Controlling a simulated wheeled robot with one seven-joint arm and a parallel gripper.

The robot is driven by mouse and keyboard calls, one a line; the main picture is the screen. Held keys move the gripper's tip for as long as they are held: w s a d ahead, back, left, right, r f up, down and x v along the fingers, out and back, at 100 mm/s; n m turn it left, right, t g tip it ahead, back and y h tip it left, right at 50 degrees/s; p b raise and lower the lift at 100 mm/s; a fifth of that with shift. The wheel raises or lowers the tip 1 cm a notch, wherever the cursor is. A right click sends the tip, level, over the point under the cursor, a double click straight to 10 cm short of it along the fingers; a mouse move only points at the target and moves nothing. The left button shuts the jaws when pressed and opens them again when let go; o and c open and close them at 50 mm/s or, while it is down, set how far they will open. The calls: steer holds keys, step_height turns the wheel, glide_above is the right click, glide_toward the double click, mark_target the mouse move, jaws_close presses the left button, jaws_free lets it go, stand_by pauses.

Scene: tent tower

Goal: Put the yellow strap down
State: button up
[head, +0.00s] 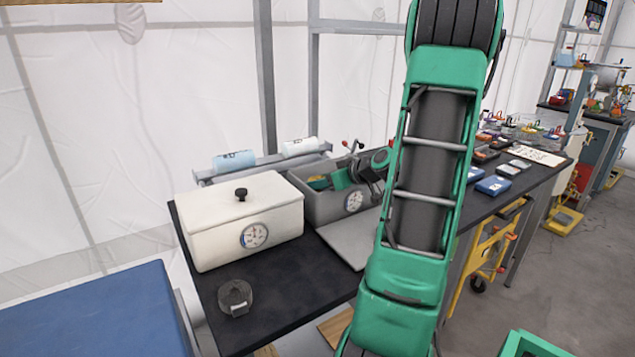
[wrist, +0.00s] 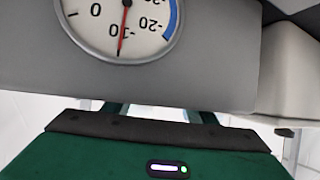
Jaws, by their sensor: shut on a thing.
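A small yellow piece, seemingly the yellow strap (head: 317,183), shows inside the open grey box (head: 320,208) with a dial on its front. My gripper (head: 328,181) reaches over this box from the right, with its fingertips at the yellow piece. It is shut on the strap, as far as the small view tells. In the wrist view the grey box's wall and dial (wrist: 120,28) appear upside down and close. My green gripper body (wrist: 150,150) fills the bottom there. The box wall hides the fingertips and the strap in that view.
A closed white box (head: 225,215) stands left of the grey box. A grey lid (head: 350,240) lies in front, and a round grey item (head: 235,297) sits near the table's front left. Blue cases (head: 492,186) and several small things crowd the table's right part.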

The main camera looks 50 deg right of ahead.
steer(key=shift+f, duration=0.3)
steer(key=o, duration=0.8)
steer(key=shift+f, duration=0.1)
steer(key=shift+r, duration=0.35)
steer(key=v, duration=1.2)
steer(key=shift+r, duration=0.35)
